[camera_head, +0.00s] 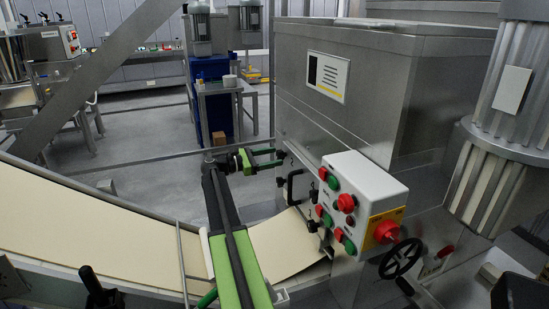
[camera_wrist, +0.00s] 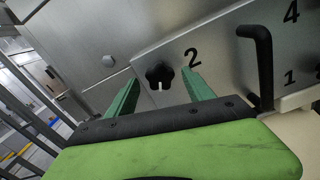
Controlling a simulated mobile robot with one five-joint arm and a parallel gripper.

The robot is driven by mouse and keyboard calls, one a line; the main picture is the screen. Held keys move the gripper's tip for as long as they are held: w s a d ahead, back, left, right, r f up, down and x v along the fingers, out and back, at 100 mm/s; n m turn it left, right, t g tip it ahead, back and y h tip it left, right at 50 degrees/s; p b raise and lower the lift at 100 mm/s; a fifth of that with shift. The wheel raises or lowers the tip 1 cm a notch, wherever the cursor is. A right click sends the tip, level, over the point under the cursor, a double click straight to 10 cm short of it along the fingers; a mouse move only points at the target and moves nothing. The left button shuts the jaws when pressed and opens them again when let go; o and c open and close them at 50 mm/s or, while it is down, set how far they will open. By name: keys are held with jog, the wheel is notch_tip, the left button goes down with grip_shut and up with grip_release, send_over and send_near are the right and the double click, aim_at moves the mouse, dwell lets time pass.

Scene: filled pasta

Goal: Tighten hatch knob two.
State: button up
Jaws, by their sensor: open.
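In the wrist view, hatch knob two (camera_wrist: 159,76) is a black lobed knob with a white mark at its lower edge. It sits on a grey metal plate beside a printed "2". My gripper (camera_wrist: 161,80) is open, with one green finger on each side of the knob in the picture. I cannot tell whether either finger touches it. In the head view, my gripper (camera_head: 278,159) reaches the left edge of the steel machine's hatch. The knob is too small to make out clearly there.
A black bent handle (camera_wrist: 264,50) stands right of the knob, near the printed "4" and "1". In the head view, a control box (camera_head: 360,185) with red and green buttons and a black handwheel (camera_head: 400,260) are to the right. A pale dough sheet (camera_head: 100,220) lies below my arm.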

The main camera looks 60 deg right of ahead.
jog(key=shift+x, duration=0.8)
grip_shut()
